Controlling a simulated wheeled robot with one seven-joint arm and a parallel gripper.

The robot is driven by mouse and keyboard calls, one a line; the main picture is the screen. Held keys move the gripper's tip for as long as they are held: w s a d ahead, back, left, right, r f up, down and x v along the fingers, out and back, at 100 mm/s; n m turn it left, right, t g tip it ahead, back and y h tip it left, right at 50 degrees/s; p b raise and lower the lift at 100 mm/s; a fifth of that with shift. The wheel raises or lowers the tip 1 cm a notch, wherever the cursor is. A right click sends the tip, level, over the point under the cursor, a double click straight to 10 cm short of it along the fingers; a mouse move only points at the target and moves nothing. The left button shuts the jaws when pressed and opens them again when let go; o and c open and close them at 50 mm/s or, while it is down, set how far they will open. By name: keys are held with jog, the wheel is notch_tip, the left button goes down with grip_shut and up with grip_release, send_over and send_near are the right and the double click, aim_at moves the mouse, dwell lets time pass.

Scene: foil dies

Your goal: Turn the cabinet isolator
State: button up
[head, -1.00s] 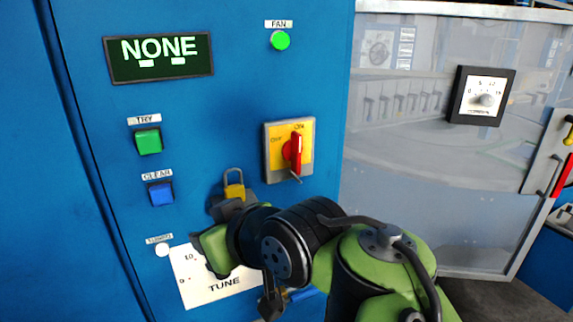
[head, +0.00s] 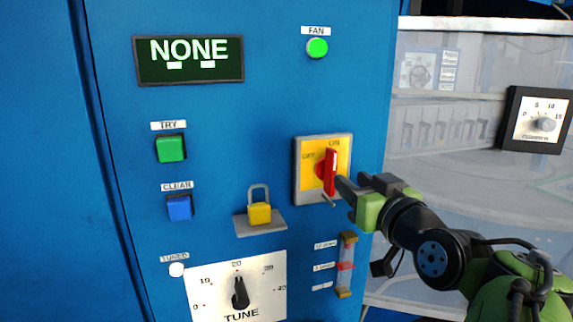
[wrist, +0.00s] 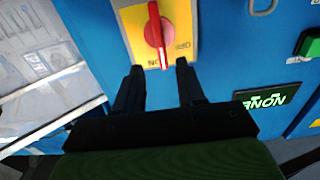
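The cabinet isolator (head: 322,169) is a red rotary handle on a yellow plate with a grey frame, on the blue cabinet front. Its handle stands upright, towards the ON label. In the wrist view the red handle (wrist: 155,32) lies ahead of my gripper, between the lines of the two fingers. My gripper (wrist: 158,75) is open and empty, its dark fingertips near the plate's edge. In the head view my gripper (head: 345,190) is just right of the isolator, partly overlapping the plate's lower right. Whether it touches the plate I cannot tell.
A yellow padlock (head: 259,213) sits on a grey bracket below left of the isolator. The TUNE dial (head: 240,292), green TRY button (head: 170,148), blue CLEAR button (head: 179,207) and lit green FAN lamp (head: 317,47) are nearby. A display (head: 188,60) reads NONE. A glazed panel (head: 440,130) lies right.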

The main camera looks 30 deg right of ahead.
aim_at(334, 168)
jog(key=p+x, duration=0.1)
jog(key=x, duration=0.7)
jog(key=shift+s, duration=0.1)
jog(key=shift+a, duration=0.1)
jog(key=shift+s, duration=0.1)
grip_shut()
